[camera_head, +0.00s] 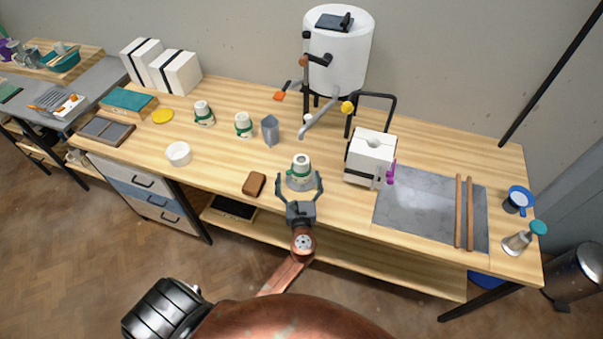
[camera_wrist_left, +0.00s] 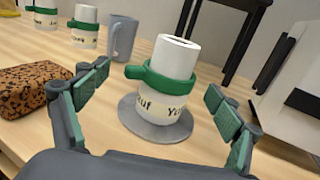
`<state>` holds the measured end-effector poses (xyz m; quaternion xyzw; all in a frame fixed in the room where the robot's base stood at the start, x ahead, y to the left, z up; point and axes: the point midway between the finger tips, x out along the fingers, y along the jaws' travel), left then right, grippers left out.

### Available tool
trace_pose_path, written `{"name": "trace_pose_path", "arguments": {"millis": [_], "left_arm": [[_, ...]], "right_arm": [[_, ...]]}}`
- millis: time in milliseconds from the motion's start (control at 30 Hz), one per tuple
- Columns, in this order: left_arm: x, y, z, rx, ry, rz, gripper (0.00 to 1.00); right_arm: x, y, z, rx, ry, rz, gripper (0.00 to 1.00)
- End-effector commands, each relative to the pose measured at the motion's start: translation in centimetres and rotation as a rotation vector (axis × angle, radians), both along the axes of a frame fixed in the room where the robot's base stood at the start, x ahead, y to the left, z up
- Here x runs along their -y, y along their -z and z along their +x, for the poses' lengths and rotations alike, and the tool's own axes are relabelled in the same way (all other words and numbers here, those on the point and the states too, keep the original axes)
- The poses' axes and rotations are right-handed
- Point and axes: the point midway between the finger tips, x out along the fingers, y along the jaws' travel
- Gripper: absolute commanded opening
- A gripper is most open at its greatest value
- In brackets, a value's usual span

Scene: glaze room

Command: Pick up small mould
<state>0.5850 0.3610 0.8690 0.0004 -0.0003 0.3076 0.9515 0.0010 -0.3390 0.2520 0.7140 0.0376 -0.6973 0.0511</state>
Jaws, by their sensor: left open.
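No thing in view is labelled as the small mould. A white block with a round hollow in its top (camera_head: 372,143) looks like a mould and stands right of centre; its edge shows in the left wrist view (camera_wrist_left: 292,85). My left gripper (camera_head: 299,186) is open at the table's front edge, left of that block. Its fingers point toward a white cylinder with a green band and lettering (camera_head: 301,163), upright on a grey disc (camera_wrist_left: 130,114). In the left wrist view the cylinder (camera_wrist_left: 175,60) stands between and beyond the spread fingertips, apparently untouched.
A brown speckled block (camera_head: 254,184) lies left of the gripper. Two similar green-banded cylinders (camera_head: 204,113) and a grey jug (camera_head: 270,130) stand behind. A white tank (camera_head: 338,50) stands at the back. A grey slab with two rods (camera_head: 420,205) lies right.

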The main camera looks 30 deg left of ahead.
Motion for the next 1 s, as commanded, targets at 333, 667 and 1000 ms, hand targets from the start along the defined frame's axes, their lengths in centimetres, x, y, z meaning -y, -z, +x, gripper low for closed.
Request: {"name": "trace_pose_path", "arguments": {"millis": [333, 667, 1000], "left_arm": [[-2.4, -0.2, 3.5, 0.0, -0.001, 0.0, 0.86], [-2.5, -0.2, 3.5, 0.001, -0.003, -0.001, 0.79], [-2.6, -0.2, 3.5, 0.001, -0.003, -0.001, 0.56]], "right_arm": [[0.6, 0.3, 0.5, 0.006, -0.005, -0.005, 0.66], [0.5, 0.3, 1.2, 0.016, -0.006, -0.004, 0.66], [-0.3, 0.4, 1.1, 0.014, -0.002, 0.004, 0.66]]}}
